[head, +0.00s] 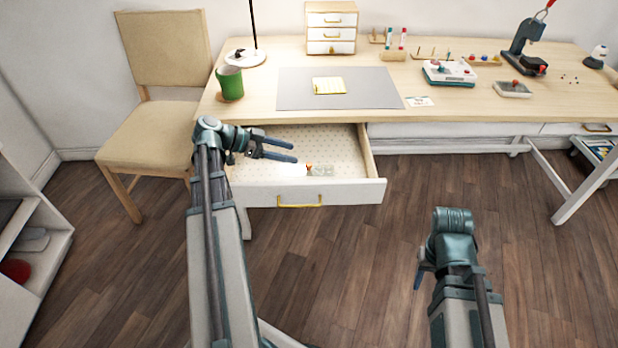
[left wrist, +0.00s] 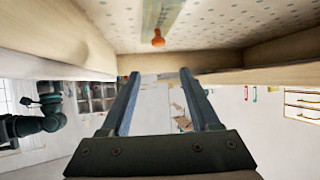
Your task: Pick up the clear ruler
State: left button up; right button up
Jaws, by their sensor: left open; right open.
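The clear ruler (head: 322,171) lies in the open drawer (head: 262,193), a small see-through strip with an orange knob at one end. In the left wrist view the ruler (left wrist: 163,13) lies on the dotted drawer floor, its orange knob (left wrist: 158,39) beyond my fingertips. My left gripper (head: 294,151) is open and empty, over the left part of the drawer and to the left of the ruler. It also shows in the left wrist view (left wrist: 161,75), apart from the ruler. My right gripper (head: 418,281) is open, low over the floor right of the drawer, mostly hidden by its own wrist.
The desk (head: 440,112) above the drawer holds a green mug (head: 229,83), a grey mat (head: 290,91) with a yellow pad (head: 328,86), and small tools. The drawer walls and front surround the ruler.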

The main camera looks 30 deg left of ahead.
aim_at(309, 164)
pick_arm(q)
notch_tip(309, 164, down, 3)
jog(key=shift+f+b, duration=0.15)
jog(key=shift+b, duration=0.95)
jog(key=shift+b+x, duration=0.35)
jog(key=shift+x, duration=0.7)
jog(key=shift+w+d+r, duration=0.1)
jog(key=shift+d+r, duration=0.1)
jog(key=b+x, duration=0.2)
jog(key=x, duration=0.3)
jog(key=shift+a, duration=0.1)
pick_arm(e)
notch_tip(309, 164, down, 6)
pick_arm(q)
grip_shut()
pick_arm(e)
jog(key=shift+d+f, duration=0.1)
